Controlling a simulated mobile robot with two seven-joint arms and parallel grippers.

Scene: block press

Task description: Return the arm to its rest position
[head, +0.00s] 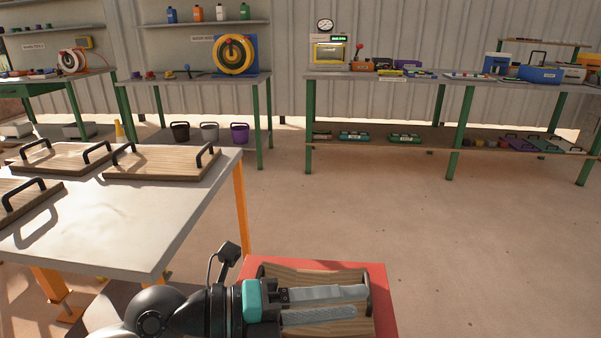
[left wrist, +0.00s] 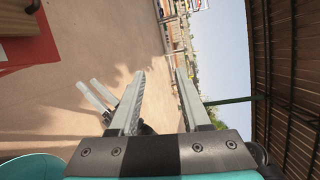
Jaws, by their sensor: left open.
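My left gripper (head: 362,302) points right at the bottom of the head view, with its two grey fingers apart. In the left wrist view its fingers (left wrist: 160,74) are spread and hold nothing between them. In the head view the gripper appears in front of a wooden board (head: 310,272) with a dark handle on a red stand (head: 385,305). I cannot tell the height between gripper and board.
A white table (head: 150,255) at left bears several wooden boards with black handles, one being this board (head: 160,166). Workbenches (head: 470,82) line the back wall. The floor (head: 480,240) at right is clear. Two pale bars (left wrist: 97,98) in the left wrist view are unclear.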

